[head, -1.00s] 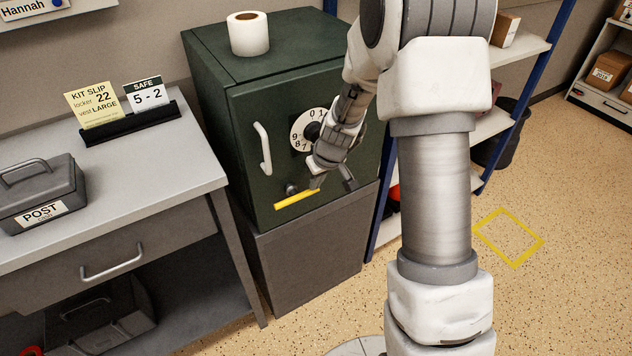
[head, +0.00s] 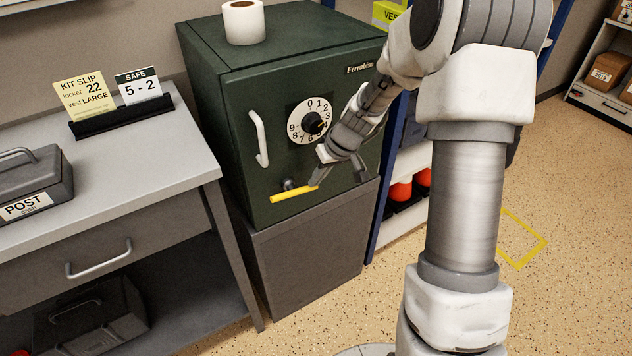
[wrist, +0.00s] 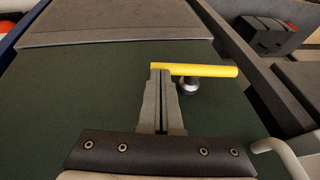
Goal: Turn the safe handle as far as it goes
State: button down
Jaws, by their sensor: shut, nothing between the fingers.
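The safe handle is a yellow bar (head: 292,193) on a metal hub, low on the front of the dark green safe (head: 220,110). It lies nearly level, with its right end a little higher in the head view. My gripper (head: 316,184) is shut and empty, its fingertips at the bar's right end. In the wrist view, the closed fingertips (wrist: 161,72) meet the left end of the yellow bar (wrist: 210,70), beside the hub. They seem to touch it, but a small gap cannot be ruled out. The bar is not gripped.
A numbered dial (head: 309,121) sits above the handle and a pale grab bar (head: 259,138) to its left. A paper roll (head: 243,22) stands on the safe. A desk (head: 150,165) is at left, a shelf with orange items (head: 402,190) at right.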

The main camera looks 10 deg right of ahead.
notch_tip(320, 180, down, 5)
jog(key=m+g+y+b, duration=0.1)
jog(key=y+b, duration=0.1)
jog(key=y, duration=0.2)
jog(key=y+b, duration=0.2)
jog(key=y, duration=0.2)
jog(key=shift+d+f+m+g+b, duration=0.1)
jog(key=shift+m+g+b, duration=0.2)
jog(key=shift+m+g, duration=0.1)
jog(key=shift+f, duration=0.15)
dwell(0.3)
